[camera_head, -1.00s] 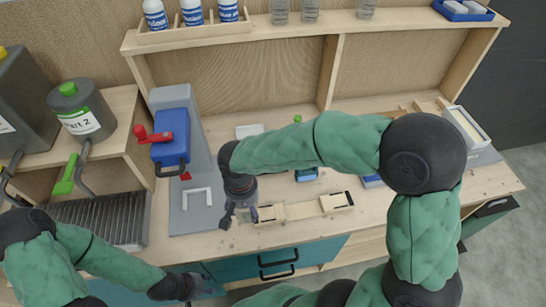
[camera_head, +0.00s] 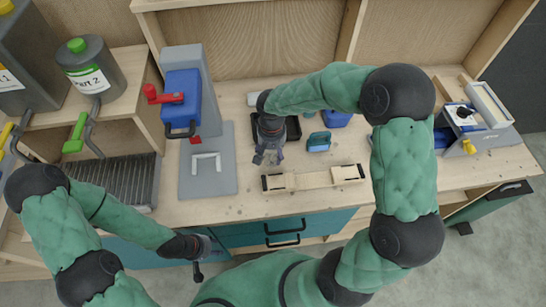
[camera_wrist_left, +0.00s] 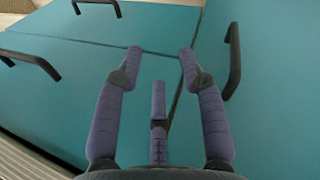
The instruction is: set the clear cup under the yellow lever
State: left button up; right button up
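The yellow lever (camera_head: 7,134) shows at the far left edge, below the dark container marked 1 (camera_head: 24,62). My left gripper (camera_head: 198,264) hangs in front of the teal drawers, well to the right of the lever. In the left wrist view its fingers (camera_wrist_left: 160,54) are spread, with nothing between them. My right gripper (camera_head: 268,156) points down over the bench by a black tray. Something pale shows at its fingertips, but I cannot tell whether that is a clear cup or part of the gripper. No clear cup can be made out for certain now.
A green lever (camera_head: 75,134) hangs below the second container (camera_head: 92,72), above a ribbed grate (camera_head: 120,180). A blue press with a red handle (camera_head: 182,100) stands right of them. A wooden fixture (camera_head: 312,178) lies at the bench front.

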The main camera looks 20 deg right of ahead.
jog(key=shift+w+d+f, duration=0.2)
jog(key=shift+f, duration=0.2)
jog(key=shift+w+d+f+b, duration=0.15)
jog(key=shift+f+b, duration=0.25)
jog(key=shift+f, duration=1.25)
jog(key=o, duration=0.8)
jog(key=shift+f, duration=0.1)
jog(key=shift+o, duration=0.2)
